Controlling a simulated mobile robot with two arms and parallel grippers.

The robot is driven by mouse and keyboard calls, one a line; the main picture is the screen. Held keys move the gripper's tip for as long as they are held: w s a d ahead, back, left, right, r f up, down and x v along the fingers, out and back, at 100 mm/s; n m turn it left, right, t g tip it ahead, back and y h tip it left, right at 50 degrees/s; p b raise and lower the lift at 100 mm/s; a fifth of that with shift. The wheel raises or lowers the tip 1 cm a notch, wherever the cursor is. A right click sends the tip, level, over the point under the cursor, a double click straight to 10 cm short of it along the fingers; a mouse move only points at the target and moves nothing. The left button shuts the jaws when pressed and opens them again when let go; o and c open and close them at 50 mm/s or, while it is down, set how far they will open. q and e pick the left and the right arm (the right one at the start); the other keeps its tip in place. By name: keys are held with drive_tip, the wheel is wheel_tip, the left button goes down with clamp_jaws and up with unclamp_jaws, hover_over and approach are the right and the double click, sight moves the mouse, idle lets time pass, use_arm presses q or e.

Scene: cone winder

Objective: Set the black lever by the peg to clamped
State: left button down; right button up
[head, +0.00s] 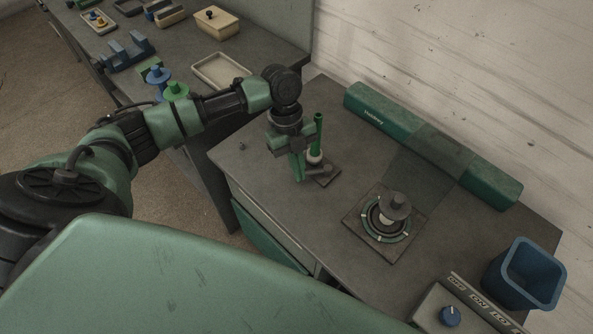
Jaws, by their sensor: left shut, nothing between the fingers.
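The green peg (318,132) stands upright on a small dark base plate (328,180) on the grey table, with a pale collar low on it. A small dark part (325,170) lies at the peg's foot on the plate; it may be the black lever, but it is too small and too close to my gripper to tell how it is set. My left gripper (299,178) points down just left of the peg and over the plate's left side. It is shut and empty; I cannot tell whether it touches anything. My right gripper is not in view.
A round dark winder unit (387,222) with a ringed base sits to the right. A long green housing (385,118) runs along the wall. A blue bin (524,276) and a control panel with a blue knob (449,316) are at lower right.

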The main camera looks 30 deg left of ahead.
use_arm(q)
drive_tip(key=r, duration=0.1)
drive_tip(key=w+r, duration=0.1)
drive_tip(key=r, duration=0.1)
drive_tip(key=w+r, duration=0.1)
drive_tip(key=shift+a+r+b, duration=0.15)
drive_tip(key=shift+a+b, duration=0.2)
drive_tip(key=shift+b, duration=0.05)
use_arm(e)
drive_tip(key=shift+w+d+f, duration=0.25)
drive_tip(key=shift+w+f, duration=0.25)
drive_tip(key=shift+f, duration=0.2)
